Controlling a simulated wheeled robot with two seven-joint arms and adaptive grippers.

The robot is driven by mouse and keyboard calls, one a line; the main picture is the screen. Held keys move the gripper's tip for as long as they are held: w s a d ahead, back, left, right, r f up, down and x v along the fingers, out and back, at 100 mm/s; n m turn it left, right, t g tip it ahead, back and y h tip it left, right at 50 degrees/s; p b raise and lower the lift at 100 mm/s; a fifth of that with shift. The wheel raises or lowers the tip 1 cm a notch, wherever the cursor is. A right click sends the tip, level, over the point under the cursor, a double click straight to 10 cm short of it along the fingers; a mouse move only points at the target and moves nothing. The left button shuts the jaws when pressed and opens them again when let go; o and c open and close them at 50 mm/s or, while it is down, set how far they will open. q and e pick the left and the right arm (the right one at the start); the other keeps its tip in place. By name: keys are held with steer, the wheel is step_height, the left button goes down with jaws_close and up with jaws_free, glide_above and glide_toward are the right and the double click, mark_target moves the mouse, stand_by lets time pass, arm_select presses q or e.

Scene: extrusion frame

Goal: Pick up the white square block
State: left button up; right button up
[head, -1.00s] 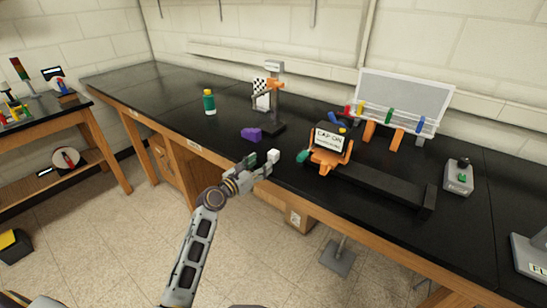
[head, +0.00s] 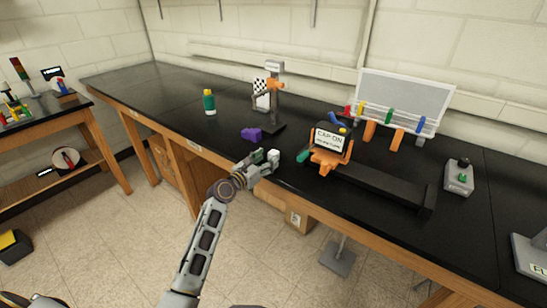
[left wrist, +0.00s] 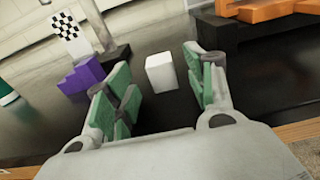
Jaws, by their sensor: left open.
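The white square block (head: 274,155) stands on the black bench near its front edge; it also shows in the left wrist view (left wrist: 161,72). My left gripper (head: 264,161) is just in front of the block at the bench edge. In the left wrist view the green-padded fingers (left wrist: 160,90) are spread apart, and the block appears in the gap between them, towards the tips. No contact with either finger is visible. In the head view the fingers partly overlap the block's surroundings. My right gripper does not show.
A purple block (head: 251,134) lies left of the white block, with a grey and orange stand (head: 275,100) behind. An orange fixture with a sign (head: 329,150) stands close on the right. A green bottle (head: 209,102) is further left.

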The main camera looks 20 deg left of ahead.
mark_target(274, 152)
arm_select(q)
steer(key=shift+w+d, duration=0.2)
steer(key=shift+w, duration=0.35)
steer(key=shift+w+d+r, duration=0.1)
steer(key=shift+w+d, duration=0.15)
steer(key=shift+w, duration=0.45)
steer(key=shift+w+d, duration=0.25)
steer(key=shift+w, duration=0.4)
steer(key=shift+w+d, duration=0.15)
steer(key=shift+w, duration=0.3)
steer(key=c, duration=1.1)
steer(key=shift+c, duration=0.3)
steer(key=shift+r, duration=0.6)
step_height(274, 152, up, 7)
steer(key=shift+f+p, duration=0.1)
steer(key=shift+p, duration=0.8)
steer(key=shift+r, duration=1)
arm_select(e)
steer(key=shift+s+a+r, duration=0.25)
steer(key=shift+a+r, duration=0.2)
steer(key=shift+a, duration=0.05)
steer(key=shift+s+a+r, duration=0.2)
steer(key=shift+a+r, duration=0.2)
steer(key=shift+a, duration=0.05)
